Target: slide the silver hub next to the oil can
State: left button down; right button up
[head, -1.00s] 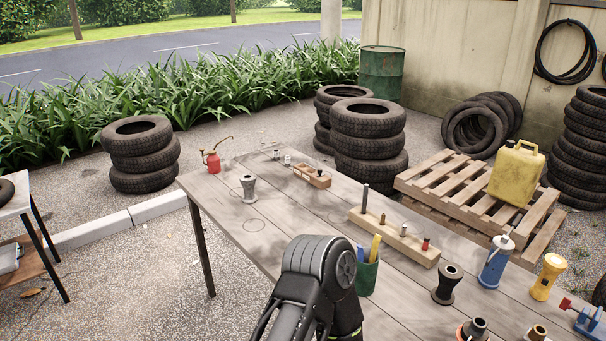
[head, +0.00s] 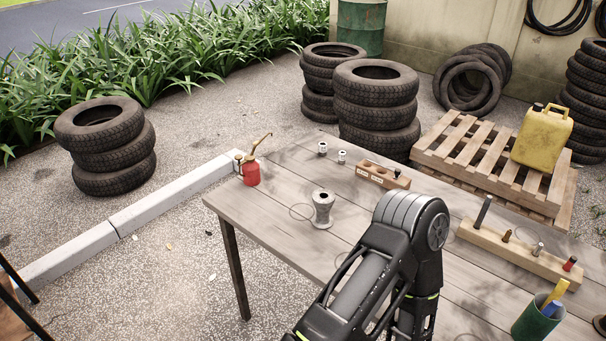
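The silver hub (head: 322,208), a grey spool-like part with a hole in its top, stands upright on the wooden table. The red oil can (head: 250,173), with a thin brass spout, stands near the table's far left corner. The hub is to its right and nearer to me, with bare tabletop between them. A faint ring is drawn on the wood just left of the hub. One of my arms (head: 398,250) rises from the bottom, its bent joint right of the hub and apart from it in the picture. Neither gripper shows.
Two small metal parts (head: 332,151) and a wooden block with holes (head: 382,176) stand along the far edge. A long wooden holder (head: 525,253) with several pegs and a green cup (head: 538,319) are at right. The table's left edge (head: 232,217) is close to the oil can.

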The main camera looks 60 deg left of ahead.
aim_at(323, 209)
jog(key=k+j, duration=0.1)
jog(key=j, duration=0.25)
jog(key=k+j, duration=0.1)
jog(key=j, duration=0.3)
jog(key=k+j, duration=0.1)
jog(key=j, duration=0.25)
jog(key=k+j, duration=0.15)
jog(key=j, duration=0.2)
